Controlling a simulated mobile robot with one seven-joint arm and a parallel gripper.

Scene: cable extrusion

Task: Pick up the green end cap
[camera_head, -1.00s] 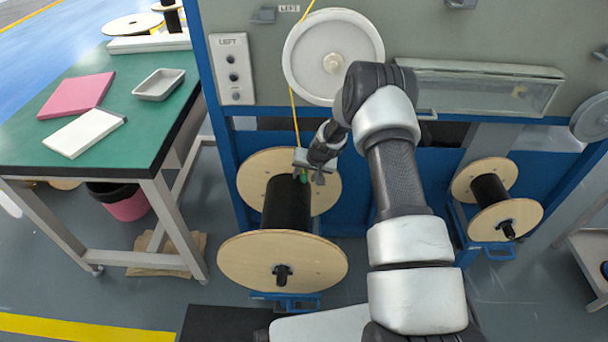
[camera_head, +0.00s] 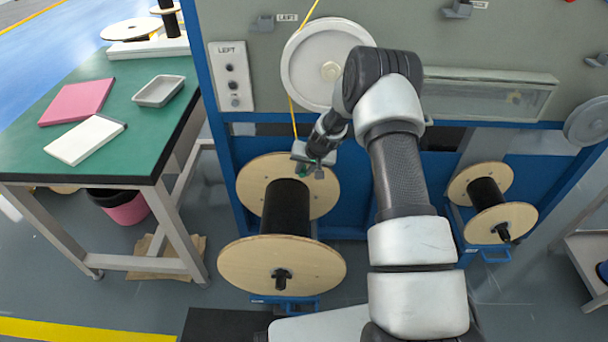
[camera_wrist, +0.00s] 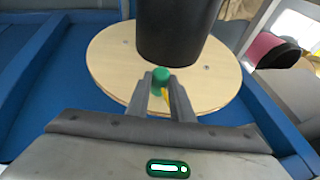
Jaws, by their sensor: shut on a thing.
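The green end cap (camera_wrist: 161,75) is a small green cylinder between the tips of my gripper (camera_wrist: 163,88) in the wrist view. The jaws are shut on it. A bit of yellow cable (camera_wrist: 166,95) shows just below the cap, between the fingers. In the head view my gripper (camera_head: 310,170) is above the far flange of the left spool (camera_head: 282,267), and only a little green of the cap shows there. The spool's black core (camera_wrist: 178,30) is close to the cap in the wrist view; whether they touch I cannot tell.
A yellow cable (camera_head: 293,115) runs down past the white wheel (camera_head: 305,70) toward my gripper. A grey machine panel (camera_head: 500,40) stands behind. A second spool (camera_head: 487,190) is at the right. A green-topped table (camera_head: 120,125) with a tray (camera_head: 159,88) is at the left.

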